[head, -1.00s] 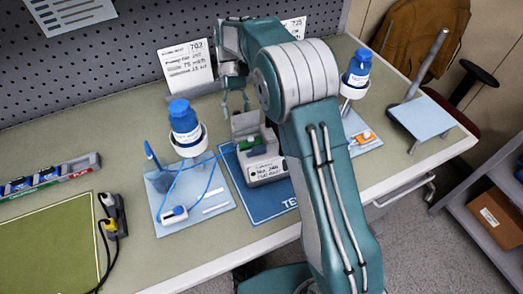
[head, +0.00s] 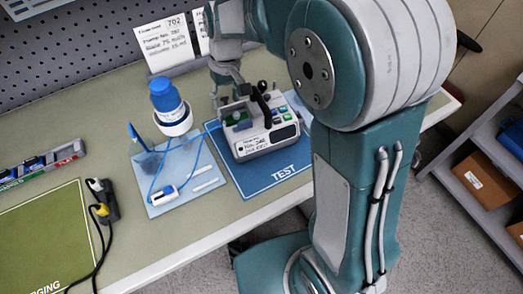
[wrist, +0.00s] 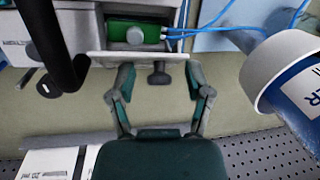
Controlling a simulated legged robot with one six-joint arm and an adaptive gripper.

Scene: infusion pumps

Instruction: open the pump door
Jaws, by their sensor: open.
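The pump (head: 262,138) is a light grey box with a black handle (head: 262,104) and a label on its front, standing on the blue TEST mat (head: 282,178). A green part (head: 240,121) shows at its left side. In the wrist view the green part (wrist: 137,34) sits in a recess, with a pale plate-like panel (wrist: 138,59), seemingly the door, along its near edge. How far it stands open I cannot tell. My gripper (wrist: 158,78) is open and empty, its fingertips at the panel's edge; contact is unclear. In the head view my gripper (head: 227,99) is behind the pump's left side.
Blue tubing runs from a small white device (head: 162,195) towards the pump. Note cards (head: 167,42) stand behind. The front-left bench holds a green mat (head: 45,235).

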